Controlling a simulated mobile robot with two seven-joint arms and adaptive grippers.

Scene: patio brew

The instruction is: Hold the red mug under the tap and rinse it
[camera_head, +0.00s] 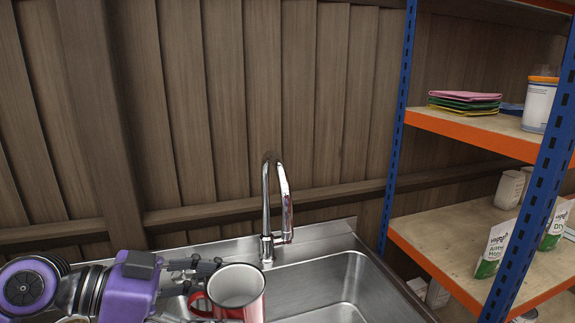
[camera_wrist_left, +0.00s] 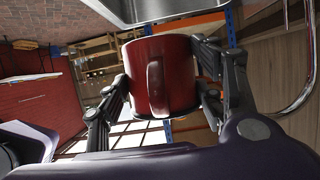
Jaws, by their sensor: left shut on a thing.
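The red mug (camera_head: 237,290) has a pale inside and is upright at the left edge of the sink in the head view. My left gripper (camera_head: 200,290) is shut on it from the left, at the handle side. In the left wrist view the mug (camera_wrist_left: 162,80) sits between the two fingers of my left gripper (camera_wrist_left: 160,95), its handle facing the camera. The chrome tap (camera_head: 268,215) stands behind the sink (camera_head: 345,275), to the right of and beyond the mug. The mug is apart from the spout. No water stream shows. My right gripper is not in view.
A blue and orange shelf unit (camera_head: 455,125) stands to the right of the sink, holding folded cloths (camera_head: 465,100), a white tub (camera_head: 539,104) and paper packets (camera_head: 494,248). A wooden fence (camera_head: 230,110) closes off the back. The visible basin is empty.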

